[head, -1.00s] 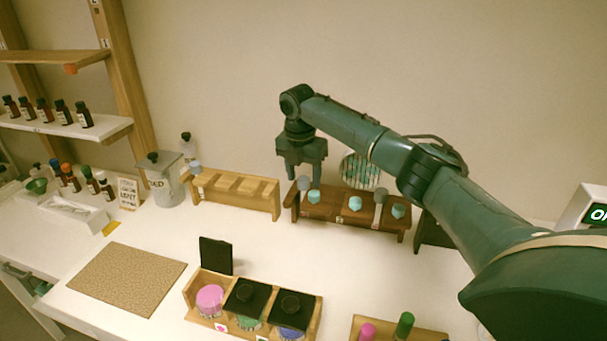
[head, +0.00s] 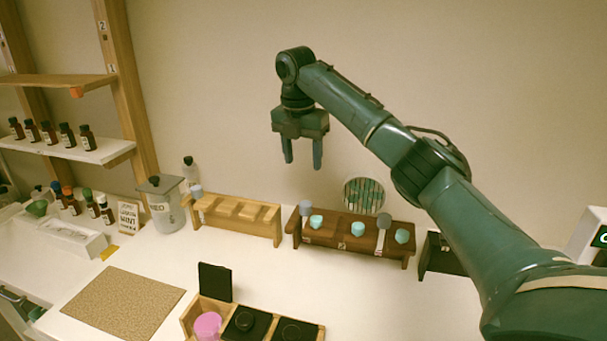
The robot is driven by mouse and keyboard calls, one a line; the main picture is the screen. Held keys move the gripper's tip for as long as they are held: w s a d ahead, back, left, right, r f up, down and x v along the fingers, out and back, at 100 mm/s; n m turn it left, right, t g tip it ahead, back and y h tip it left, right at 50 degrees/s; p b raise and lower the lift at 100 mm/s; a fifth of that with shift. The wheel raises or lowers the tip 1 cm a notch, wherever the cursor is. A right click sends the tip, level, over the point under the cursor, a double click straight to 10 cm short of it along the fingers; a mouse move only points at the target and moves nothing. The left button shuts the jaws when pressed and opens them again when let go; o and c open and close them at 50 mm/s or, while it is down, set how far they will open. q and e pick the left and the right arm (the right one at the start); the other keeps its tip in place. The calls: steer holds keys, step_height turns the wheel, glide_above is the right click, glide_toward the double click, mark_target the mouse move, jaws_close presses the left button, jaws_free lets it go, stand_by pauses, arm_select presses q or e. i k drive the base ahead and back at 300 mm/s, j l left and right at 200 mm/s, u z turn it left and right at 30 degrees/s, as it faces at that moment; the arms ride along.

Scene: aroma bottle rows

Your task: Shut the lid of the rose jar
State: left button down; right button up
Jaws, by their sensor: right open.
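A jar with pink contents (head: 207,326), which I take for the rose jar, stands in the left slot of a wooden holder at the bottom edge. Its black square lid (head: 215,282) stands upright behind it, so the jar is open. Two jars beside it have their black lids (head: 246,323) down flat; their lower parts are cut off by the frame. My right gripper (head: 302,165) is open and empty, fingers down, in the air above the back of the table. It is well behind and above the jar. My left gripper is not in view.
A dark wooden rack with teal-topped items (head: 341,242) stands below my right gripper. A pale wooden rack (head: 237,222) and a metal canister (head: 162,207) are to its left. A cork mat (head: 123,304) lies front left. The table between racks and jars is clear.

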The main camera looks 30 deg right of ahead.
mark_target(215, 282)
steer(key=k+j, duration=1.2)
steer(key=k, duration=0.05)
